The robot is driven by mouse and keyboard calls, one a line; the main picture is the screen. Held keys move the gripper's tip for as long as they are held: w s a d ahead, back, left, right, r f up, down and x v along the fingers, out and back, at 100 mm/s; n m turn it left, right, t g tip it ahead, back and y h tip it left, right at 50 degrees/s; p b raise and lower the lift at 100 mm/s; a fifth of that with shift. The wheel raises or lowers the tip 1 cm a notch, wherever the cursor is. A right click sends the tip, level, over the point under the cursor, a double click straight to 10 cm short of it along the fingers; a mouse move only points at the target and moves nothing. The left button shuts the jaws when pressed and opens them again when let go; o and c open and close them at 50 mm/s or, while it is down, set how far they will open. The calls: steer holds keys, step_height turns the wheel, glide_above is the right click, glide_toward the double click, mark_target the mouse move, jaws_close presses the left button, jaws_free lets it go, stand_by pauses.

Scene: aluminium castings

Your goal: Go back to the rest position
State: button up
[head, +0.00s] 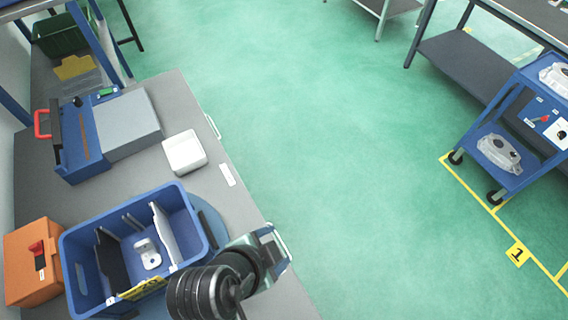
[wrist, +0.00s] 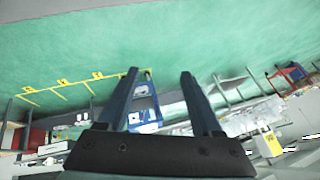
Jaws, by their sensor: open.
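My gripper shows in the wrist view (wrist: 160,80) with its two fingers spread apart and nothing between them. Past the fingers are green floor and distant benches. In the head view my arm's end is at the bottom centre, over the right edge of the grey bench (head: 215,235); its fingertips cannot be made out there. A blue crate (head: 85,240) with dividers stands on the bench, just left of my arm. A light metal casting (head: 147,253) lies inside the crate, apart from my gripper.
An orange box (head: 30,265) stands left of the crate. A blue cart (head: 505,165) with castings stands at the right near a yellow floor line. The green floor between is clear.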

steer(key=w+d+r+n+t+y+b, duration=0.1)
steer(key=w+r+n+t, duration=0.2)
steer(key=w+r+t, duration=0.7)
steer(key=w+r+n+t+y+b, duration=0.15)
steer(key=w+r+n, duration=0.3)
steer(key=r, duration=1.15)
steer(key=s+r+n+t+b, duration=0.1)
steer(key=s+r+t, duration=0.3)
steer(key=r, duration=0.9)
steer(key=s+d+r+n+t+y+b, duration=0.1)
steer(key=s+r+n+t, duration=0.3)
steer(key=r, duration=1)
steer(key=shift+s+n+t, duration=0.35)
steer(key=shift+s+t, duration=0.1)
steer(key=shift+t, duration=0.7)
steer(key=shift+r, duration=0.1)
